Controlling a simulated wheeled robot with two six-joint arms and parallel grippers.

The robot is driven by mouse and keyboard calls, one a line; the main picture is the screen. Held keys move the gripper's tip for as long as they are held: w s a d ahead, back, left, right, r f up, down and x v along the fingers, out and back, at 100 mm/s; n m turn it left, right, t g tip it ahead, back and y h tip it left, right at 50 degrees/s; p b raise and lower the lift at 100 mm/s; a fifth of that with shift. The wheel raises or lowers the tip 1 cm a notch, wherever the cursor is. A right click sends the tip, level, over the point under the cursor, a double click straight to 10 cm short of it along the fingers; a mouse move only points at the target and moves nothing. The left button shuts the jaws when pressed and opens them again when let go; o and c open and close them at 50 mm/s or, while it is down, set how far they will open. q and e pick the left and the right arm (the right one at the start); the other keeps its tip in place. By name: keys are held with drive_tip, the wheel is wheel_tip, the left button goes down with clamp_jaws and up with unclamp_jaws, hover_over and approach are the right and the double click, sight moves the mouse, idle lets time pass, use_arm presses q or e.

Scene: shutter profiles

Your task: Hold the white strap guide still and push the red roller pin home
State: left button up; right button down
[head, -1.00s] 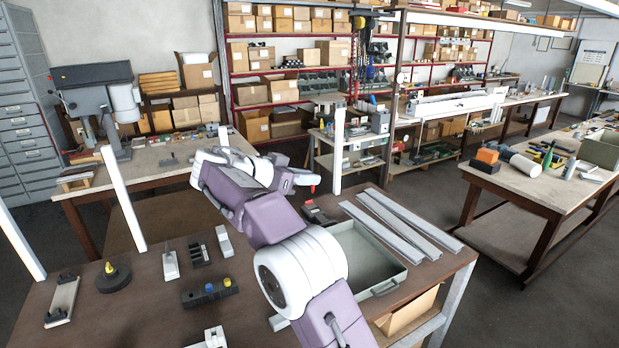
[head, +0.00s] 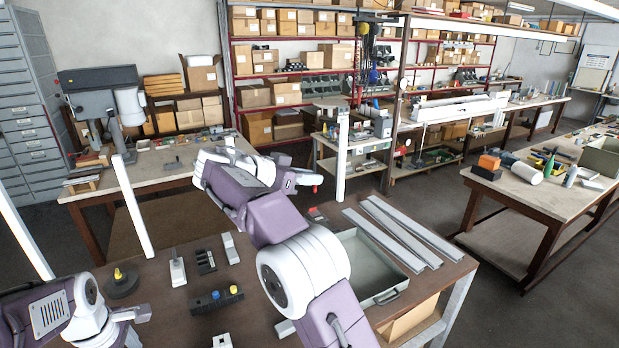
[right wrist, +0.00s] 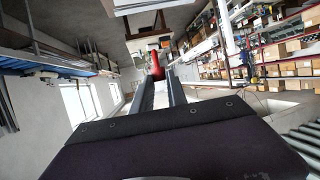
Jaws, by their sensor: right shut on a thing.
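The red roller pin (head: 318,179) is in my right gripper (head: 307,179), raised above the back of the brown bench. In the right wrist view the red pin (right wrist: 157,68) stands between the two fingertips of the shut gripper (right wrist: 160,80). My left gripper (head: 136,314) is at the lower left, above the bench; its jaw opening is not clear. A small white piece with a dark slot (head: 221,341), perhaps the strap guide, sits at the bottom edge of the head view, right of the left gripper and apart from it.
On the bench are a dark block with blue and yellow knobs (head: 215,298), a round black base with a yellow top (head: 122,282), a grey upright piece (head: 177,270), a grey tray (head: 384,297) and long grey profiles (head: 402,232). White posts (head: 129,203) stand at the bench's far side.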

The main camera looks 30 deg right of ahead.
sight(222, 341)
use_arm(q)
drive_tip(key=w+d+f+n+p, duration=0.35)
drive_tip(key=w+d, duration=0.55)
drive_tip(key=w, duration=0.3)
drive_tip(key=shift+m+g, duration=0.75)
drive_tip(key=shift+g, duration=0.05)
drive_tip(key=s+f+b, duration=0.1)
drive_tip(key=f+b, duration=0.2)
drive_tip(key=f, duration=0.2)
drive_tip(key=d+f+b, duration=0.1)
drive_tip(key=f+b, duration=0.2)
drive_tip(key=f, duration=0.3)
drive_tip(key=s+d+f+b, duration=0.1)
drive_tip(key=f+b, duration=0.2)
drive_tip(key=f, duration=0.3)
drive_tip(key=shift+s+d+f, duration=0.15)
drive_tip(key=shift+s+f, duration=0.1)
drive_tip(key=shift+s, duration=0.05)
drive_tip(key=shift+r, duration=0.1)
drive_tip(key=shift+c, duration=0.7)
clamp_jaws()
